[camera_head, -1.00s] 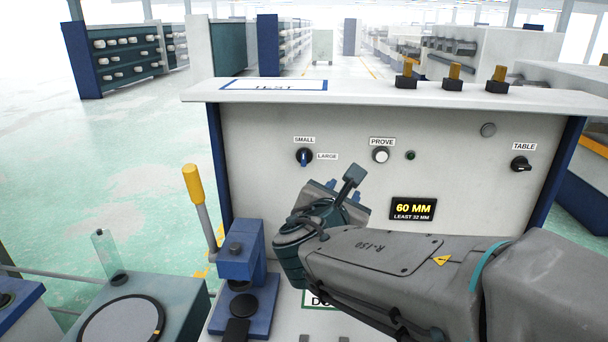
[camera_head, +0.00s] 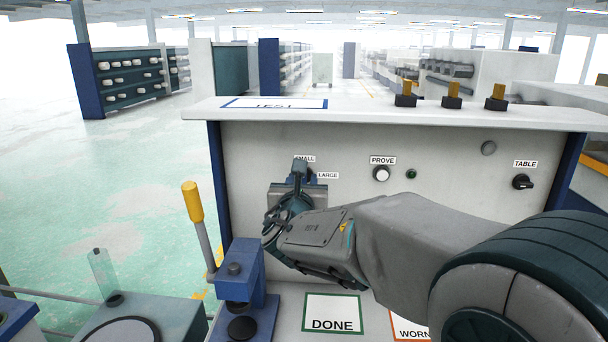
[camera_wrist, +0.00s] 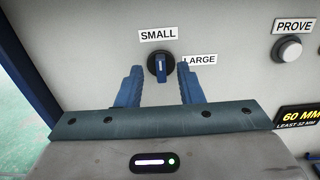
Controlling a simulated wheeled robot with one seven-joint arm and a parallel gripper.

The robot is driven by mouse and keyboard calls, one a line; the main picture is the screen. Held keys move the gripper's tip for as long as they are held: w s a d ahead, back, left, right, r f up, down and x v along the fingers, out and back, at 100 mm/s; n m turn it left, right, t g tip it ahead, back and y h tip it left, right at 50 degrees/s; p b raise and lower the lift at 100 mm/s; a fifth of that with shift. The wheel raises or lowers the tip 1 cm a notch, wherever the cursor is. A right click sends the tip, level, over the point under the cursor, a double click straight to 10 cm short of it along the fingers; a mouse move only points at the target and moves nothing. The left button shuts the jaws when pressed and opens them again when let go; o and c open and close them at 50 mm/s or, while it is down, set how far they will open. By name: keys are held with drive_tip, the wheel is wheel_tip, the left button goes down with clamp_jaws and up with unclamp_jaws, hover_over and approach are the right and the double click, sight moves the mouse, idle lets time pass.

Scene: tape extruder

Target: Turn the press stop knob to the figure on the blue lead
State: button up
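A round black knob with a blue grip bar (camera_wrist: 161,68) is on the grey panel, between the labels SMALL (camera_wrist: 158,34) and LARGE (camera_wrist: 199,59). Its bar stands upright, towards SMALL. My gripper (camera_wrist: 161,76) is open, with one blue finger on each side of the knob and visible gaps between. In the head view my gripper (camera_head: 300,168) is in front of the knob and mostly hides it. No knob is labelled as the press stop, and I cannot make out a blue lead with a figure.
A PROVE button (camera_head: 381,174), a green lamp (camera_head: 411,174) and a black TABLE knob (camera_head: 522,182) are to the right. A display (camera_wrist: 298,118) reads 60 MM. A blue press (camera_head: 240,275) with a yellow-handled lever (camera_head: 193,202) stands at left. A DONE mat (camera_head: 350,301) lies below my arm.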

drive_tip(key=w, duration=0.3)
drive_tip(key=shift+w, duration=0.15)
clamp_jaws()
